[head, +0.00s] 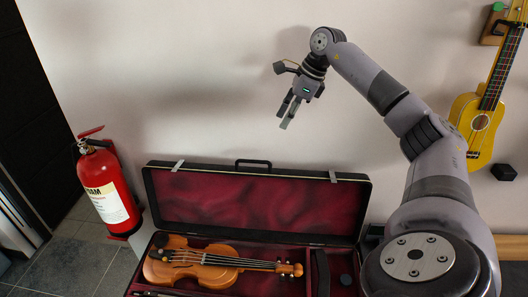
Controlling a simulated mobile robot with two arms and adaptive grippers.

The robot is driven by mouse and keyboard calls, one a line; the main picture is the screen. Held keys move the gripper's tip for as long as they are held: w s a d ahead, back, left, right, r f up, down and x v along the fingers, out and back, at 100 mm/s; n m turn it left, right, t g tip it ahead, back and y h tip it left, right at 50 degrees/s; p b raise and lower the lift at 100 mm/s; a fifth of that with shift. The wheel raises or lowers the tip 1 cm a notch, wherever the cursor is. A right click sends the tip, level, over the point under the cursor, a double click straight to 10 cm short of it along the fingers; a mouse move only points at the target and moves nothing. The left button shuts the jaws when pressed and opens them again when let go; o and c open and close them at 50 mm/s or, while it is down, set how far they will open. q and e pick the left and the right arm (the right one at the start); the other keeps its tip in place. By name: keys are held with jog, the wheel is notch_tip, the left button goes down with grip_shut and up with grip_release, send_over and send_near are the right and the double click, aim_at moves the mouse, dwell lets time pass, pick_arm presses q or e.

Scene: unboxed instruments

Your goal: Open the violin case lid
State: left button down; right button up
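The violin case has a black shell and a dark red lining. Its lid (257,205) stands raised at the back, with a black handle and two metal latches along its top edge. A brown violin (215,266) lies in the case's lower half, scroll to the right. My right gripper (285,122) hangs in the air above the lid, in front of the wall and apart from the case. Its two fingers point down with a gap between them, holding nothing. My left gripper is out of view. The front of the case is cut off by the picture's bottom edge.
A red fire extinguisher (106,187) stands left of the case, near a dark door. A yellow ukulele (483,118) hangs on the wall at the right, behind my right arm. The pale wall behind the case is clear in the middle.

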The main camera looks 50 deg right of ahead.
jog(key=shift+v, duration=1.7)
jog(key=shift+w+d+r, duration=0.1)
jog(key=shift+d, duration=0.05)
jog(key=v, duration=1.2)
